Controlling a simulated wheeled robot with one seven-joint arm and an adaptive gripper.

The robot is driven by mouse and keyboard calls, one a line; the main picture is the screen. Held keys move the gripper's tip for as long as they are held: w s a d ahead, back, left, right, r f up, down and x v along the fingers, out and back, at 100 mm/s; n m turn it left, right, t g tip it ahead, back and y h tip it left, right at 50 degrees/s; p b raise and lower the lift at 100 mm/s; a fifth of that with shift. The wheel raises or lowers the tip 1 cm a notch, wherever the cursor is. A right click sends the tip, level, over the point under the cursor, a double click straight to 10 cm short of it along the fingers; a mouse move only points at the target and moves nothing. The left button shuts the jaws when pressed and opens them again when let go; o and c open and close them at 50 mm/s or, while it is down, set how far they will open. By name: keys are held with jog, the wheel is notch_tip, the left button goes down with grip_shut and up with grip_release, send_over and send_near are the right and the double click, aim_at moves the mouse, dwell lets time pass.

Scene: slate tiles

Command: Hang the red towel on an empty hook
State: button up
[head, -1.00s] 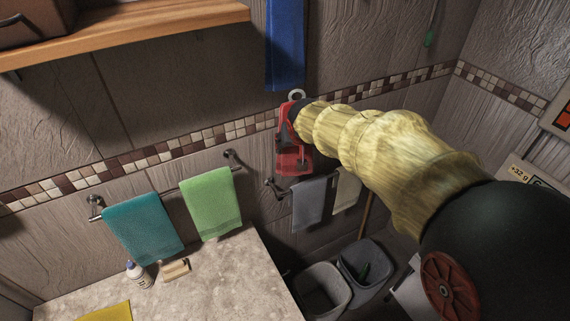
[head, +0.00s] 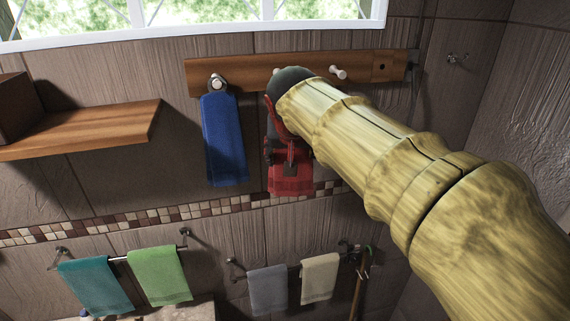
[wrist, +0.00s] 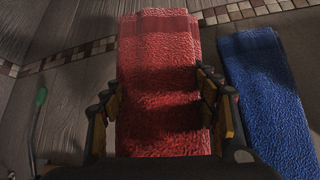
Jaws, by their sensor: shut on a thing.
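The red towel (head: 291,185) hangs in front of the wall, right of the blue towel (head: 223,140). My gripper (wrist: 160,100) is shut on it; in the wrist view the red towel (wrist: 165,60) runs between the two fingers, with the blue towel (wrist: 268,95) to its right. The wooden hook rail (head: 250,74) crosses the wall above. The blue towel hangs from its left peg (head: 217,83). A bare white peg (head: 338,72) shows right of my wrist. My arm hides the rail's middle and the red towel's top.
A dark hole (head: 382,67) is in the rail's right end. A small wall hook (head: 457,58) is on the right wall. A wooden shelf (head: 90,130) juts out at left. Teal (head: 83,285), green (head: 160,275), grey (head: 268,290) and cream (head: 320,277) towels hang on lower bars.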

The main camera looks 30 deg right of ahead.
jog(key=w+d+p, duration=0.2)
jog(key=w+p, duration=0.1)
jog(key=w, duration=0.7)
jog(key=shift+d+f+p, duration=0.3)
jog(key=shift+d+f, duration=0.05)
jog(key=shift+f, duration=0.1)
dwell(0.8)
dwell(0.6)
jog(key=o, duration=1.5)
jog(key=shift+o, duration=0.8)
jog(key=v, duration=1.2)
